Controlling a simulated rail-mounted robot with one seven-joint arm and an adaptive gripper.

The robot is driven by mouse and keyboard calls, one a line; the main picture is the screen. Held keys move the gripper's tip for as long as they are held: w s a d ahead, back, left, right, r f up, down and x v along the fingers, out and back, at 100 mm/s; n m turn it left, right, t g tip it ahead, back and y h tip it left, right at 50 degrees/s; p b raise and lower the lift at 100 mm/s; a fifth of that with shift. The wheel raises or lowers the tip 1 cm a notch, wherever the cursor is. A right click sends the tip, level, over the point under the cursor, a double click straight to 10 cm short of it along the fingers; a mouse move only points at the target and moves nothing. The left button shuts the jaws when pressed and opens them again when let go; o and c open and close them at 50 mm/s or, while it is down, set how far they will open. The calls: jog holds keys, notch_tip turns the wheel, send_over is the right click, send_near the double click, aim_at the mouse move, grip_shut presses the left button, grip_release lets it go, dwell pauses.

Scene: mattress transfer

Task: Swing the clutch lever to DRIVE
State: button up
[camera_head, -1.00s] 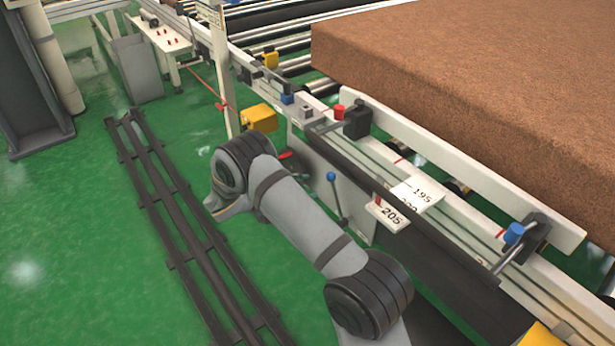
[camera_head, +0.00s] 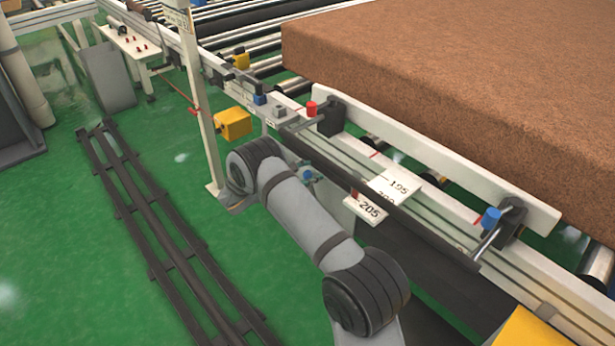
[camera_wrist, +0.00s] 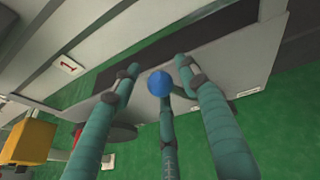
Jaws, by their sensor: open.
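The clutch lever shows as a blue ball knob (camera_wrist: 160,84) in the wrist view, between the fingers of my gripper (camera_wrist: 157,66). My gripper is open, with teal fingers on both sides of the knob and another teal finger below it. I cannot tell whether any finger touches the knob. In the head view the blue knob (camera_head: 307,174) shows small beside my grey arm, low on the machine's side. The lever's shaft is mostly hidden. My gripper is hidden behind my arm in the head view. No DRIVE mark is readable.
A yellow box (camera_head: 233,123) and a white post (camera_head: 204,110) stand to the left. Dark floor rails (camera_head: 170,240) lie on green floor.

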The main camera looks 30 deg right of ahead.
jog(key=shift+d, duration=0.1)
jog(key=shift+c, duration=1.1)
grip_shut()
